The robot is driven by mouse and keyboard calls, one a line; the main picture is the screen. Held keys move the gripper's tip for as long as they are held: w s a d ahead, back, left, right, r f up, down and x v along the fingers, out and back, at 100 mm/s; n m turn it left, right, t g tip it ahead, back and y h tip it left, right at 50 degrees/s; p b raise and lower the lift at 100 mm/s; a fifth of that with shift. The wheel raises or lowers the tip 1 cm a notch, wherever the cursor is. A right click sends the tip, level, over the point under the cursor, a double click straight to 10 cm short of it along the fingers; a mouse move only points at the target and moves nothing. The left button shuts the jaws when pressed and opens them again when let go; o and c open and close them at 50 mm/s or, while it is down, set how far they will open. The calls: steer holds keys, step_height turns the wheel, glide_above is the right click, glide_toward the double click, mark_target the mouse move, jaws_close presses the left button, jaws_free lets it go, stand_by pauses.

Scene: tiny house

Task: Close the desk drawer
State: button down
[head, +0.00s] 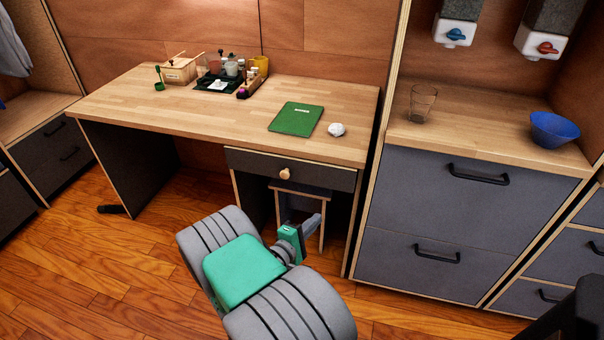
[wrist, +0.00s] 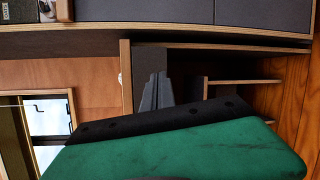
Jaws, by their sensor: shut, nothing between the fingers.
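The desk (head: 215,118) has a light wood top and dark side panels. Its dark drawer (head: 320,176) with a round wooden knob (head: 285,174) is under the right part of the top. The drawer front looks close to the desk's front edge; no drawer inside shows, and I cannot tell whether a small gap is left. My gripper (head: 301,217) is shut and empty, below and in front of the drawer, apart from it.
A stool (head: 300,188) stands under the drawer. A green book (head: 297,118) and a white crumpled ball (head: 337,129) lie on the desktop. A grey cabinet (head: 455,225) with a glass (head: 422,103) and blue bowl (head: 556,130) stands close at right. Floor at left is clear.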

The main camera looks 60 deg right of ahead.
steer(key=w+r+n+t, duration=0.3)
steer(key=w+n+t, duration=0.4)
steer(key=n, duration=0.8)
steer(key=n+p, duration=0.4)
glide_toward(305, 168)
steer(key=shift+g+h, duration=0.3)
steer(key=shift+g, duration=0.1)
steer(key=x, duration=0.7)
steer(key=shift+w+a, duration=0.15)
steer(key=shift+w, duration=0.1)
